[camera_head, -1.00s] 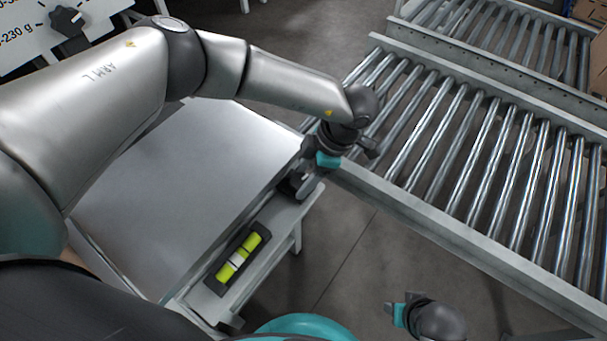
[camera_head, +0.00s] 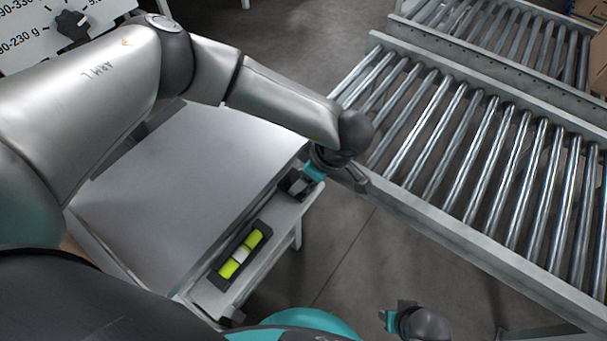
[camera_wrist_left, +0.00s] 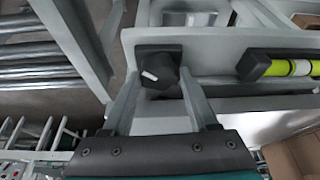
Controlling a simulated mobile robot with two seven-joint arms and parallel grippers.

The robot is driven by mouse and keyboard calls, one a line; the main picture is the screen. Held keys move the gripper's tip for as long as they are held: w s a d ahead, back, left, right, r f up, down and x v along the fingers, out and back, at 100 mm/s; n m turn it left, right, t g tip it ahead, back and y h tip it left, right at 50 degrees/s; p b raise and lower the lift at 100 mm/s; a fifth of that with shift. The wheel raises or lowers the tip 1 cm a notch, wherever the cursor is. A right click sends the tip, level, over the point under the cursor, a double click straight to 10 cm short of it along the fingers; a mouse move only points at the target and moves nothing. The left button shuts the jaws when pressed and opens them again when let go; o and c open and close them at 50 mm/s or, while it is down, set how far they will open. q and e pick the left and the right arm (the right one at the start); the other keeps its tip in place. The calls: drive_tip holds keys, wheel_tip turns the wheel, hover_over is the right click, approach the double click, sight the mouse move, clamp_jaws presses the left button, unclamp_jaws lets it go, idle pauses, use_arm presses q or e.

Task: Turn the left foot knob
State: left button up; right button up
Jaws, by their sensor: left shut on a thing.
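The left foot knob (camera_wrist_left: 158,73) is a dark, faceted knob with a white pointer line, on the light grey ledge of the machine. It also shows in the head view (camera_head: 296,184), partly covered by my gripper. My left gripper (camera_wrist_left: 157,80) has one finger on each side of the knob and is shut on it; it also shows in the head view (camera_head: 310,176). The white pointer slants toward the upper left in the wrist view. My right gripper (camera_head: 386,318) hangs empty-looking at the bottom of the head view; its jaw gap is unclear.
A yellow-green spirit level (camera_head: 241,254) in a black holder lies along the same ledge. Another dark part (camera_head: 233,315) sits at the ledge's near end. A flat grey plate (camera_head: 180,190) is beside the ledge. A roller conveyor (camera_head: 470,180) stands close on the right.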

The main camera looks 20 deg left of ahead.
idle(0.4)
use_arm(q)
drive_tip(key=o, duration=1.1)
use_arm(e)
drive_tip(key=shift+w, duration=0.1)
use_arm(q)
drive_tip(key=shift+d+r, duration=0.1)
drive_tip(key=shift+r, duration=0.05)
drive_tip(key=shift+d+r, duration=0.1)
drive_tip(key=shift+r, duration=0.15)
drive_tip(key=p+v, duration=0.4)
drive_tip(key=v, duration=1)
drive_tip(key=shift+r+p, duration=0.2)
drive_tip(key=shift+p, duration=0.1)
use_arm(e)
drive_tip(key=s+d+f, duration=0.4)
drive_tip(key=s+f, duration=0.1)
drive_tip(key=f, duration=0.1)
drive_tip(key=shift+s+d+f+h, duration=0.3)
drive_tip(key=shift+s+d+f, duration=0.05)
drive_tip(key=shift+d+f, duration=0.05)
use_arm(q)
drive_tip(key=shift+s+d+f, duration=0.1)
drive_tip(key=shift+s+d, duration=0.1)
